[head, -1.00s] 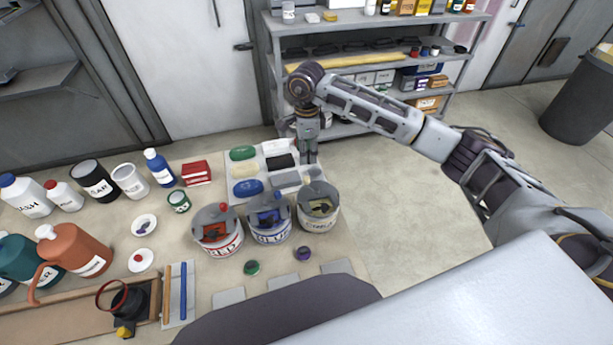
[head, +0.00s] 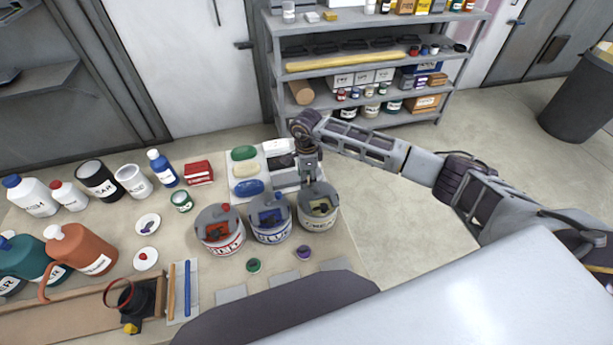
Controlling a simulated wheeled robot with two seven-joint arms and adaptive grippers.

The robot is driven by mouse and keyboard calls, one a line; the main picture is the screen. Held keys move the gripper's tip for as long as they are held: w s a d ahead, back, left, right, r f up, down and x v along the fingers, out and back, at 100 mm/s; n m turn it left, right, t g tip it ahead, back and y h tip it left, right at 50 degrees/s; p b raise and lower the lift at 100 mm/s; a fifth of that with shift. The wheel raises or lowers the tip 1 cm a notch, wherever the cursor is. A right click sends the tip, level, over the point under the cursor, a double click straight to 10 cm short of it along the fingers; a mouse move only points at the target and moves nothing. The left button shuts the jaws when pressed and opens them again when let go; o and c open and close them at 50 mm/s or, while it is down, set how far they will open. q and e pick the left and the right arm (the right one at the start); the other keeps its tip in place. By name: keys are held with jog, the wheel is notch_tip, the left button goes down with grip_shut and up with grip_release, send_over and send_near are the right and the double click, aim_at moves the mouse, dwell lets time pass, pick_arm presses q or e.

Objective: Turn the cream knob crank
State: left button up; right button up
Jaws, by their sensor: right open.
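The cream canister (head: 322,219) stands at the right end of a row of three lidded cans on the table. Its grey lid has an opening with yellowish contents, and its knob is hidden or too small to make out behind my gripper. My right gripper (head: 309,184) points down over the back edge of that lid, open, with nothing seen between its fingers. I cannot tell whether it touches the lid or knob. My left gripper is not in view.
The blue can (head: 272,231) and red can (head: 222,243) stand just left of the cream one. Coloured oval pieces (head: 249,188) lie on a tray behind. Bottles and jugs fill the table's left side. A shelf unit (head: 455,75) stands beyond.

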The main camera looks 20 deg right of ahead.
jog(key=shift+f, duration=0.3)
grip_shut()
